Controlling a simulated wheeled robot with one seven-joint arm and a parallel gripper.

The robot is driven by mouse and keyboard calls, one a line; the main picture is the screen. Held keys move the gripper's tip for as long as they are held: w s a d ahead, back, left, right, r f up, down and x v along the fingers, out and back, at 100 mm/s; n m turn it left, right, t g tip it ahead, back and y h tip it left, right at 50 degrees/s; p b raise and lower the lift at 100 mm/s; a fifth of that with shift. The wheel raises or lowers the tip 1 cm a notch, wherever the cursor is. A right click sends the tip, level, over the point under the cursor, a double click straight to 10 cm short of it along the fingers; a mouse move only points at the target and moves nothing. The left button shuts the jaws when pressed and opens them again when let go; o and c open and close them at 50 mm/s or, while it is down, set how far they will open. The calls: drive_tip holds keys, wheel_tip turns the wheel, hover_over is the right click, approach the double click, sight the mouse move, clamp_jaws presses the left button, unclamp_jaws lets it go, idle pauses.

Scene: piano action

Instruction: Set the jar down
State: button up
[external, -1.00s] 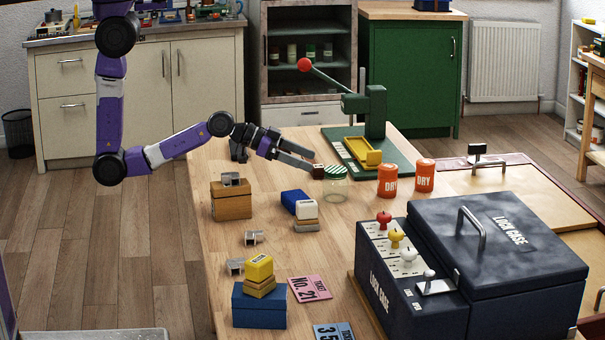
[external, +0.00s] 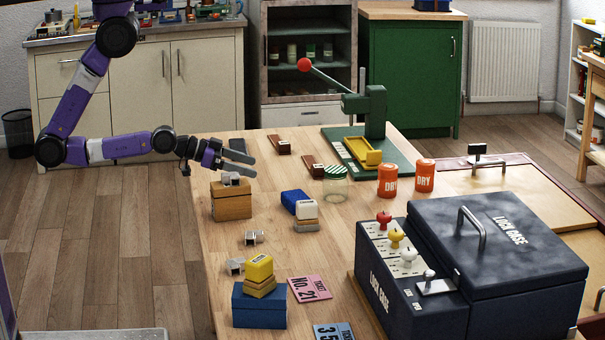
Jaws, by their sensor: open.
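A clear glass jar (external: 335,189) with a green-and-white striped lid stands upright on the wooden table, in front of the green press base and left of the orange DRY canisters. My gripper (external: 254,165) is open and empty above the table's left part, well left of the jar and apart from it. Nothing shows between its fingers.
A wooden block (external: 231,201) with a metal piece on top sits below my gripper. Small brown pieces (external: 283,146) lie behind. Orange DRY canisters (external: 387,181), a green press (external: 366,110) and a dark lock case (external: 490,250) are to the right. Bare table lies between gripper and jar.

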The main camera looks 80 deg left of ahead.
drive_tip(key=s+r, duration=0.3)
drive_tip(key=s, duration=0.6)
drive_tip(key=s+a+r+n+t+y, duration=0.1)
drive_tip(key=s+r, duration=0.2)
drive_tip(key=s, duration=0.6)
drive_tip(key=shift+s+a+r, duration=0.15)
drive_tip(key=shift+s+a, duration=0.1)
